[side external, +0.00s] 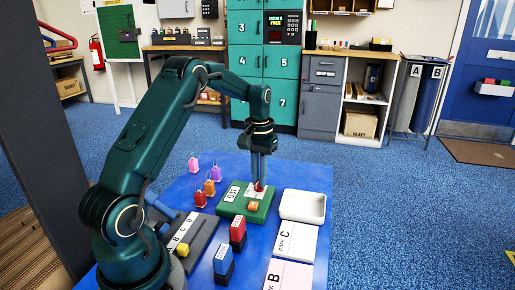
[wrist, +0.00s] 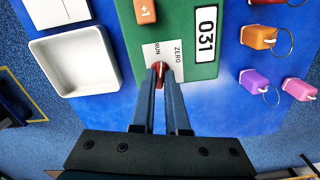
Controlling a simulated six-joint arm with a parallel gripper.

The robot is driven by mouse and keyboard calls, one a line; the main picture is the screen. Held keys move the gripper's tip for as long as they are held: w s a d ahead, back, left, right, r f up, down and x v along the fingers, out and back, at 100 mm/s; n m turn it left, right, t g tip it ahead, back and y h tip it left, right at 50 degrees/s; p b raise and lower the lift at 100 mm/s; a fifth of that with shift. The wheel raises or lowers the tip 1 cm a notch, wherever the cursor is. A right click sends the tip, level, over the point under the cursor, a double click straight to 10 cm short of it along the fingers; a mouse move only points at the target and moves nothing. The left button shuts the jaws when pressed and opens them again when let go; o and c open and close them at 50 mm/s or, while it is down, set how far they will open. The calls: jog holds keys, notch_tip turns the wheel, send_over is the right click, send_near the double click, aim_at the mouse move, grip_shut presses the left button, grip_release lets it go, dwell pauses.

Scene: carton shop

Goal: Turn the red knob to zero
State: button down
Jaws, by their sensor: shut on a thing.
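The red knob (wrist: 159,77) stands on a white label plate (wrist: 151,50) on the green counter box (side external: 230,208). The box shows the number 031 (wrist: 206,34) and an orange +1 button (wrist: 145,11). My gripper (wrist: 160,72) is shut on the red knob, its fingers coming down from above; in the side view the knob (side external: 259,186) shows at the fingertips. The fingers hide part of the knob, so which word it points at is hard to tell.
A white tray (wrist: 66,62) lies beside the box. Key tags in orange (wrist: 258,37), purple (wrist: 254,80) and pink (wrist: 299,89) lie on the other side. Red (side external: 238,229) and blue (side external: 222,262) blocks and a grey lettered rack (side external: 203,228) stand nearer my base.

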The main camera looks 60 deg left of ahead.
jog(key=m, duration=0.4)
jog(key=shift+m, duration=0.3)
jog(key=shift+w+r+m, duration=0.1)
jog(key=shift+m, duration=2.1)
jog(key=c, duration=0.9)
grip_release()
jog(key=shift+r, duration=2.55)
